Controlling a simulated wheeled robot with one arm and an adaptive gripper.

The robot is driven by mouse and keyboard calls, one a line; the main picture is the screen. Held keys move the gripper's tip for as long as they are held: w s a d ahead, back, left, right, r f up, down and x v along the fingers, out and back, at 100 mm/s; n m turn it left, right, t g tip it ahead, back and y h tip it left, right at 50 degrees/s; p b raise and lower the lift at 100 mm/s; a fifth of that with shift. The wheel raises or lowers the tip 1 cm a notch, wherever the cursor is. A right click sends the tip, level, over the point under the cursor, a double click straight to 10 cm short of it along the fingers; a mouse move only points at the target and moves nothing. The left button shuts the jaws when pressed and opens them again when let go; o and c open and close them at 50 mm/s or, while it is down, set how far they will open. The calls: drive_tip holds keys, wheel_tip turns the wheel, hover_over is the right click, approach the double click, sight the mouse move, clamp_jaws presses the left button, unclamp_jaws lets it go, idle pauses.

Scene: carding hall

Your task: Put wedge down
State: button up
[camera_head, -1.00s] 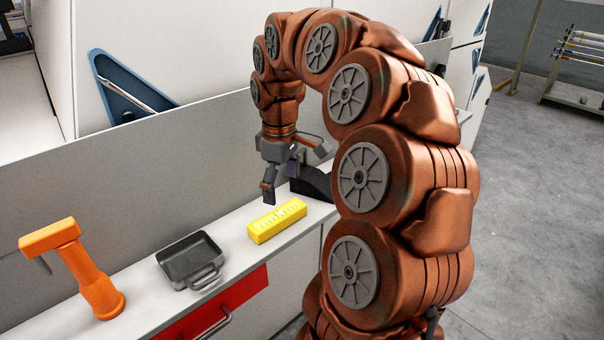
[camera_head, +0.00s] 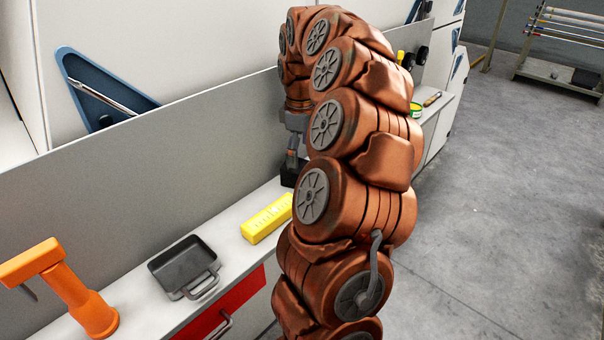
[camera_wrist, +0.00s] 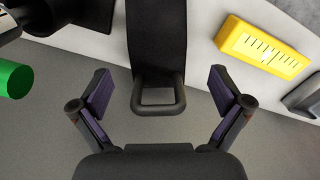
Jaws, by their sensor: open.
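The wedge (camera_wrist: 157,45) is black with a loop handle at its near end. In the wrist view it lies between my spread fingers, and neither finger touches it. My gripper (camera_wrist: 161,92) is open and empty. In the head view my gripper (camera_head: 293,152) points down over the far part of the white ledge, partly hidden by my arm. Only a small dark part of what looks like the wedge (camera_head: 288,178) shows below it; my arm hides the rest.
A yellow box (camera_head: 266,218), a black pan (camera_head: 183,264) and an orange tool (camera_head: 62,286) stand along the ledge (camera_head: 135,292). A grey panel (camera_head: 150,185) runs behind. A green can (camera_head: 415,110) is beyond my arm.

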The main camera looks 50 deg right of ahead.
sight(301, 166)
wheel_tip(301, 166, down, 5)
drive_tip(key=shift+d+p, duration=0.15)
drive_tip(key=shift+p, duration=0.2)
drive_tip(key=shift+r, duration=0.1)
drive_tip(key=c, duration=1.5)
